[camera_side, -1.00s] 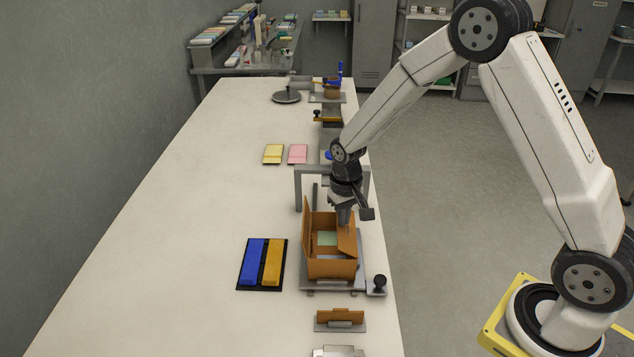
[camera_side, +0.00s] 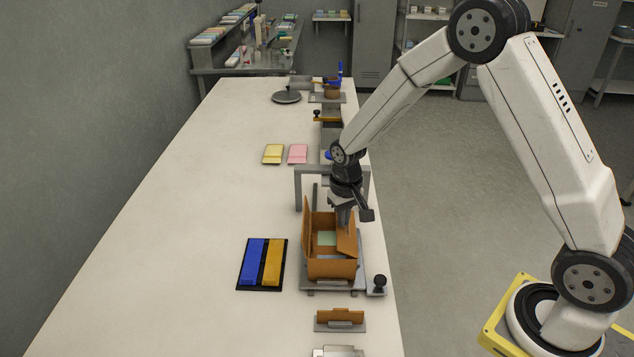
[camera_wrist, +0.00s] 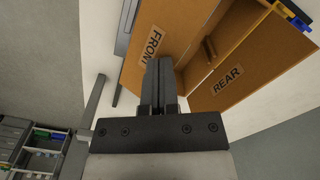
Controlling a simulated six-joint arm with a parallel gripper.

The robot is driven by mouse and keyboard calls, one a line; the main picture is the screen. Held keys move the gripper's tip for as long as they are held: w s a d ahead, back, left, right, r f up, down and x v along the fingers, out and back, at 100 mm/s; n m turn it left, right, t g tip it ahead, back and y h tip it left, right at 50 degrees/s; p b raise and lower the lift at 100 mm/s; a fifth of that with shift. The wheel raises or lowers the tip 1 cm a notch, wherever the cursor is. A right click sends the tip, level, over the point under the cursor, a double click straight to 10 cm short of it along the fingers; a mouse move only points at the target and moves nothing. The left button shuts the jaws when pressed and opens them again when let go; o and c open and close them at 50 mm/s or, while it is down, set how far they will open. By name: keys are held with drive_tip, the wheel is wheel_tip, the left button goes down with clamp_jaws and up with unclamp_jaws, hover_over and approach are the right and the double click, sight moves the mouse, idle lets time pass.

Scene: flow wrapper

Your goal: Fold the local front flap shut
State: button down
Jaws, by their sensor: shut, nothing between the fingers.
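An open brown carton (camera_side: 332,269) stands in a grey fixture on the table, with a pale green item (camera_side: 327,238) inside. A tall flap stands upright on its left side, and a tilted flap (camera_side: 347,245) is on its right, beside my gripper. My gripper (camera_side: 344,222) points down at the carton's right rear part, shut and empty. In the wrist view, the shut fingers (camera_wrist: 159,65) overlap the flap marked FRONT (camera_wrist: 150,46); I cannot tell whether they touch it. The panel marked REAR (camera_wrist: 228,82) lies to their right.
A grey frame (camera_side: 299,188) stands just behind the carton. A black tray with blue and yellow blocks (camera_side: 272,262) lies to the left. A black-knobbed part (camera_side: 379,283) is at the front right, and a small brown piece in a holder (camera_side: 340,316) is in front.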

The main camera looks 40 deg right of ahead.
drive_tip(key=shift+f, duration=1.2)
drive_tip(key=shift+r, duration=0.15)
drive_tip(key=shift+r, duration=3.4)
drive_tip(key=shift+s+r, duration=0.1)
drive_tip(key=shift+s, duration=0.05)
drive_tip(key=s+a+r+n+t, duration=0.1)
drive_tip(key=s, duration=0.6)
drive_tip(key=s+a+r+n+t, duration=0.1)
drive_tip(key=s+r+n, duration=0.1)
drive_tip(key=s, duration=0.6)
drive_tip(key=shift+r+t, duration=0.3)
